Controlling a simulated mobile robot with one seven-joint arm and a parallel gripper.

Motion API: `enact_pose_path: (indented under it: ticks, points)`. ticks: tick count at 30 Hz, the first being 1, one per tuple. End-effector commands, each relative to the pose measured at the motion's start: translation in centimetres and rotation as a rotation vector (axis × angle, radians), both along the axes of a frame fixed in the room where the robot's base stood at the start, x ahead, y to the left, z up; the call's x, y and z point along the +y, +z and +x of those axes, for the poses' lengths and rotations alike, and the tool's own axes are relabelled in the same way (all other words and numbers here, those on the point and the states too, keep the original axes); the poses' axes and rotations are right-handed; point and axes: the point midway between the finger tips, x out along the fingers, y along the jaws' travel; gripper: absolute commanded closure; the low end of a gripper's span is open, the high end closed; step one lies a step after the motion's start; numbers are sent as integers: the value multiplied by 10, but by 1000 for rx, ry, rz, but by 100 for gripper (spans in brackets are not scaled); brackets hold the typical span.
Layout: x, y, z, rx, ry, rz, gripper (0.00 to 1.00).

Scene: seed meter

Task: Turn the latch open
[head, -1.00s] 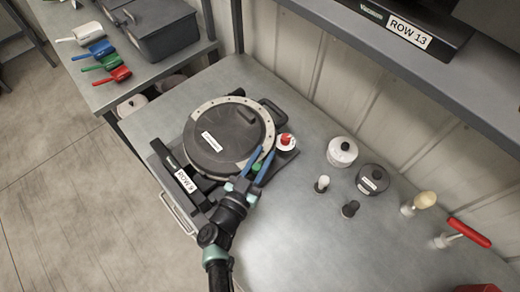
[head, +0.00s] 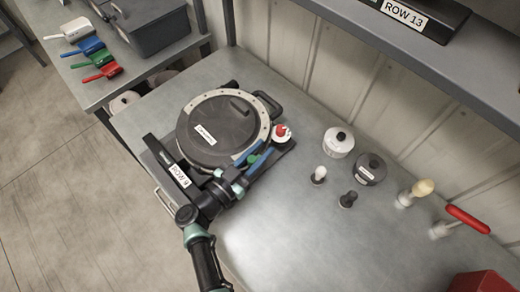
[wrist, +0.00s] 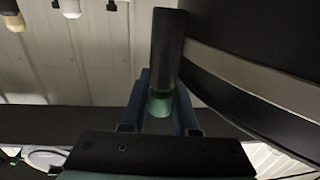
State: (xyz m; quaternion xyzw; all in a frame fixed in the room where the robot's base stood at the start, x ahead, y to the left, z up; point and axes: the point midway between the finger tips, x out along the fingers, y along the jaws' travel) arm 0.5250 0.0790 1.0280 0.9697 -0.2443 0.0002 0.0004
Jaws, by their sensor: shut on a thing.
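The seed meter is a round black drum (head: 222,143) with a pale ring, lying on the metal bench. The latch looks like a dark lever with a green band; in the wrist view the dark lever (wrist: 169,45) stands beside the drum's curved side. My gripper (head: 258,157) is at the drum's front right edge, its blue fingers on either side of the green band (wrist: 160,103). In the wrist view my gripper (wrist: 162,92) is shut on the latch. The latch's pivot is hidden, so I cannot tell how far it is turned.
A red knob on a white base (head: 282,132) stands close to the fingertips. A white jar (head: 338,143), a dark jar (head: 370,169) and small brushes or plungers stand to the right.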

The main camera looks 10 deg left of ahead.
Motion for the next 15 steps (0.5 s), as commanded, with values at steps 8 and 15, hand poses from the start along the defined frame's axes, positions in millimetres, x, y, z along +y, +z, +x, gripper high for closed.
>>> enact_pose_path:
  ticks: [8, 15]
  points:
    - [0, 0, 0, 0, 0, 1, 42]
    - [0, 1, 0, 0, 1, 1, 42]
